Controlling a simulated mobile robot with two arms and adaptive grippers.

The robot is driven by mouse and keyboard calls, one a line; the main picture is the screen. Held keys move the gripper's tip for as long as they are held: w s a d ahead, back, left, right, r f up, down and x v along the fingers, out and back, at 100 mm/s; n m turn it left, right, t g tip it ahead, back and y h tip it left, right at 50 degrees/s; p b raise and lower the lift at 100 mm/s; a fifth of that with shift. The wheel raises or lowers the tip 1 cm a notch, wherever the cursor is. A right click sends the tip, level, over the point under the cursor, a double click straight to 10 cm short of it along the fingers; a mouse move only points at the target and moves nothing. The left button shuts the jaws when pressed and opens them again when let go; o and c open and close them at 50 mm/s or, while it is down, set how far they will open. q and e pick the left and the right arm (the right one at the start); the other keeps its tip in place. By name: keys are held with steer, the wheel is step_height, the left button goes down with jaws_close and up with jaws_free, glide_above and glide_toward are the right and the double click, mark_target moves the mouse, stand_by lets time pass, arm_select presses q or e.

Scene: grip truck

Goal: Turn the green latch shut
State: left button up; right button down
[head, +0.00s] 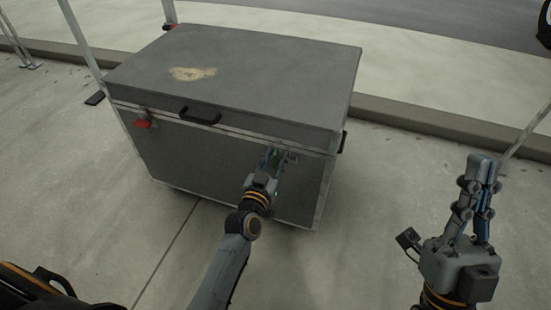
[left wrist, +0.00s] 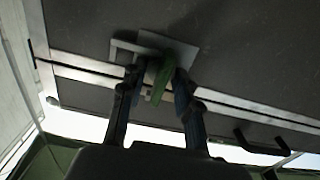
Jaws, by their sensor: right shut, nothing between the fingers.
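The grey case (head: 215,155) stands on the ground with its lid down. The green latch (left wrist: 163,78) is on the case's front, near the seam under the lid, beside a metal plate (left wrist: 185,48). In the head view the latch is mostly hidden by my left gripper (head: 272,158). In the left wrist view my left gripper (left wrist: 159,82) has one finger on each side of the latch. The right-hand finger looks very close to it or touching; firm contact on both sides cannot be told. My right gripper (head: 483,160) is shut and empty, raised to the right of the case.
A red latch (head: 142,124) sits at the left of the case's front. A black handle (head: 200,117) is on the front, and another (head: 342,142) is on the right side. A kerb (head: 440,122) runs behind. Open pavement lies in front and to the right.

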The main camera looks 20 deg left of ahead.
arm_select(q)
steer(key=shift+c, duration=0.2)
jaws_close()
